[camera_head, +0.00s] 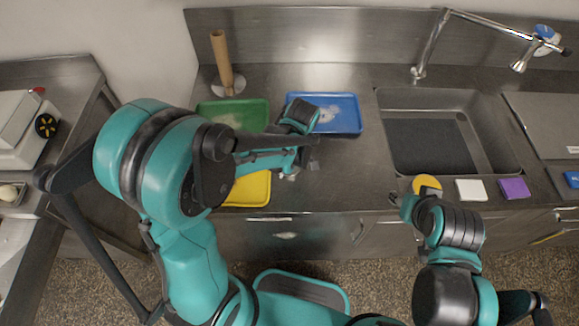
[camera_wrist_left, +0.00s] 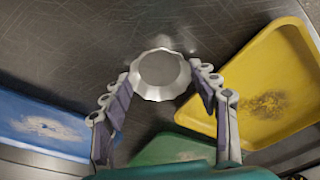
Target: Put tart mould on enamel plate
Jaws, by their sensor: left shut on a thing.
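The tart mould is a small silvery fluted cup (camera_wrist_left: 160,74). In the left wrist view it sits between the two fingertips of my left gripper (camera_wrist_left: 163,83), which is shut on it. In the head view my left gripper (camera_head: 293,171) is over the counter, between the yellow tray and the blue tray, with only a small shiny bit of the mould showing. My right gripper (camera_head: 398,199) is at the counter's front edge, left of a round yellow item; its finger opening is unclear. I cannot pick out a thing that is clearly an enamel plate.
A blue tray (camera_head: 347,118), a green tray (camera_head: 257,106) and a yellow tray (camera_head: 262,189) lie on the steel counter. A paper-roll stand (camera_head: 221,60) is behind. The sink (camera_head: 432,146) is right. A yellow round item (camera_head: 427,181), white block (camera_head: 471,190) and purple block (camera_head: 514,188) line its front.

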